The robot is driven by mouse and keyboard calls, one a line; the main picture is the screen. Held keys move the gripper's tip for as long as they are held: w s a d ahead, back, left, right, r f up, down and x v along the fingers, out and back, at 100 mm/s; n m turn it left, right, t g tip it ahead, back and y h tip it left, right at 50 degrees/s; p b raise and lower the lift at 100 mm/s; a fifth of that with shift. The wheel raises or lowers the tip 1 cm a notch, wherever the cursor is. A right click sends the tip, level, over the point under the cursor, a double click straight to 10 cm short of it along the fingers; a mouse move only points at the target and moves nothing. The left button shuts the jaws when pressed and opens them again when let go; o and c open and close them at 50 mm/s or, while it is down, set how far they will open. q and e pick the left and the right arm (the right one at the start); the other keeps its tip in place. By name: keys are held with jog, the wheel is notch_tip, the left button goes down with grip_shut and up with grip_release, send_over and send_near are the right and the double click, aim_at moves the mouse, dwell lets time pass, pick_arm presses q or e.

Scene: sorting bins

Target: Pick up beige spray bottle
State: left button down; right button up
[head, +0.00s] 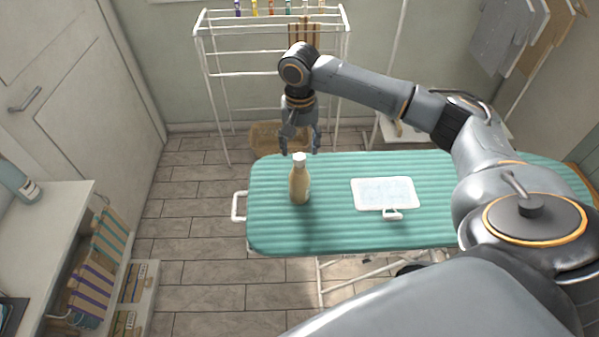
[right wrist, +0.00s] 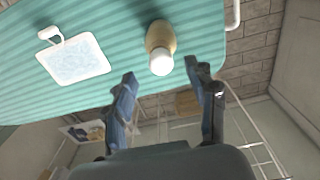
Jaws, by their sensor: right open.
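The beige spray bottle (head: 300,184) with a white cap stands upright on the left part of the green ironing board (head: 340,232). My right gripper (head: 299,152) is open and empty, pointing down just behind and above the bottle in the head view. In the right wrist view the bottle (right wrist: 160,48) shows cap toward me, beyond the gap between the open fingertips (right wrist: 159,75). The fingers do not appear to close on it. My left gripper is not in view.
A white tray-like item (head: 384,193) with a small handle lies on the board right of the bottle. A white drying rack (head: 222,90) stands behind the board. A white counter (head: 45,225) is at the left. Tiled floor between is clear.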

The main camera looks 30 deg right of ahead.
aim_at(300, 157)
jog(key=shift+f+p, duration=0.35)
jog(key=shift+f, duration=0.2)
notch_tip(300, 157, down, 4)
jog(key=shift+r+p, duration=0.15)
jog(key=shift+p, duration=0.55)
jog(key=shift+f, duration=0.45)
jog(key=shift+c, duration=0.4)
grip_shut()
jog(key=shift+r, duration=0.1)
